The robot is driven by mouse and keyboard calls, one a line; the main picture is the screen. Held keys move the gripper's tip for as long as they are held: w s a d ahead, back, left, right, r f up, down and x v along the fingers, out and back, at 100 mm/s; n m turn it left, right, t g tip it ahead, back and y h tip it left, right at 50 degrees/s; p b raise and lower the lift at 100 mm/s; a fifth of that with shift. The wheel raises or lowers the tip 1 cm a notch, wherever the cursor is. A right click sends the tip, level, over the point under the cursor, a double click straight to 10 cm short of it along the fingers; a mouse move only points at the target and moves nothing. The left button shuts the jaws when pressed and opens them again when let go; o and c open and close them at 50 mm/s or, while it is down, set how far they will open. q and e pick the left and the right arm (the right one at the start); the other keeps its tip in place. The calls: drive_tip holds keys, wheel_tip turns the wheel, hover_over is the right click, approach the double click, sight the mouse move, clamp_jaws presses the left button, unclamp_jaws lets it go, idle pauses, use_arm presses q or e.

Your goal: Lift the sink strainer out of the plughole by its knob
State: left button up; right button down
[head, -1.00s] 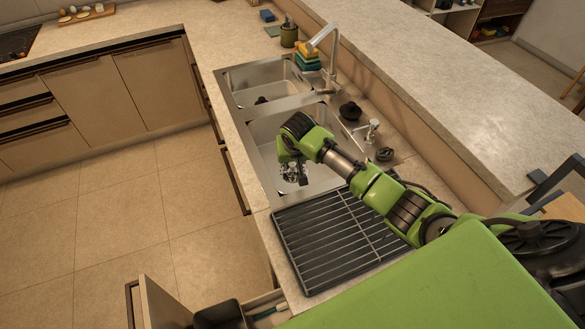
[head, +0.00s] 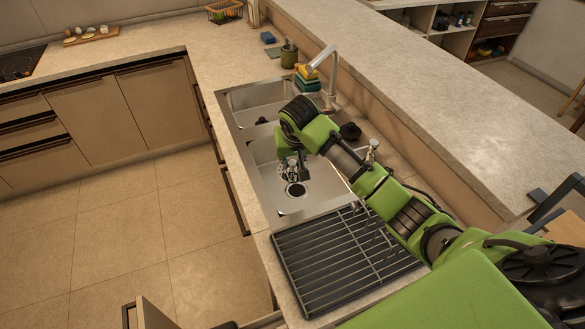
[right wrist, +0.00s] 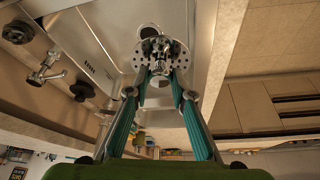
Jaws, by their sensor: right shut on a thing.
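The sink strainer (right wrist: 178,56), a round metal disc with holes, is held by its knob between the fingertips of my right gripper (right wrist: 161,72). In the head view my right gripper (head: 291,167) points down over the near basin, shut on the knob; the strainer is hard to make out there. The plughole (head: 296,190) shows as an open dark round hole in the basin floor. It also shows in the right wrist view (right wrist: 149,31), beyond the disc and apart from it. My left gripper is not in view.
The near sink basin (head: 264,178) has walls around the gripper. A tall tap (head: 331,80) stands behind the basins, with sponges (head: 307,76) beside it. A black drying rack (head: 340,258) lies on the counter in front. The counter left of the sink is a narrow strip.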

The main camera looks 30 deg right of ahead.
sight(293, 164)
drive_tip(key=shift+r, duration=3.55)
